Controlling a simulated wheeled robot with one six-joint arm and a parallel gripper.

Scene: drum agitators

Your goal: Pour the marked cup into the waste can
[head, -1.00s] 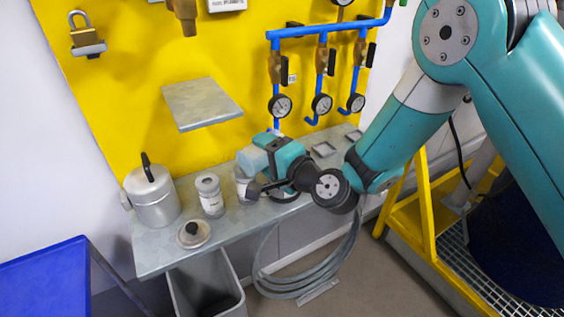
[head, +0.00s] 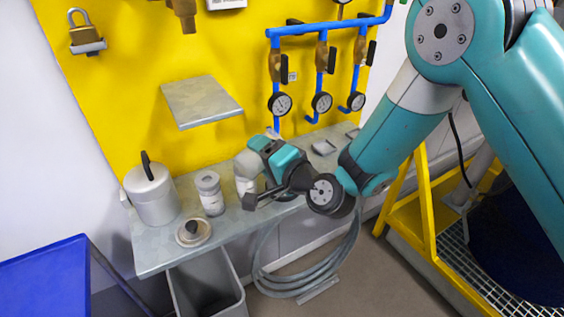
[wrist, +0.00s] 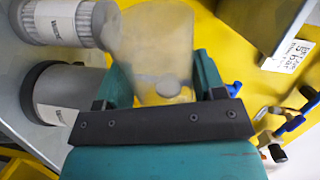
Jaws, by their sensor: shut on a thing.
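My gripper (head: 272,155) is shut on a translucent pale cup (head: 247,162), which also shows between the fingers in the wrist view (wrist: 158,40). The cup is tilted and held above the shelf, over or just beside a pale labelled can (head: 243,186); I cannot tell whether its mouth lines up with the can. In the wrist view this can (wrist: 60,92) has a dark rim, and its label is too blurred to read surely. Any liquid in the cup is unclear. No mark can be made out for certain.
A labelled jar with a ribbed cap (head: 210,194), a metal pot with a black handle (head: 152,198) and a loose knobbed lid (head: 194,233) are on the grey shelf (head: 152,256). A grey bin (head: 232,303) stands below. Blue pipes with gauges (head: 321,102) and a small upper shelf (head: 200,102) are behind.

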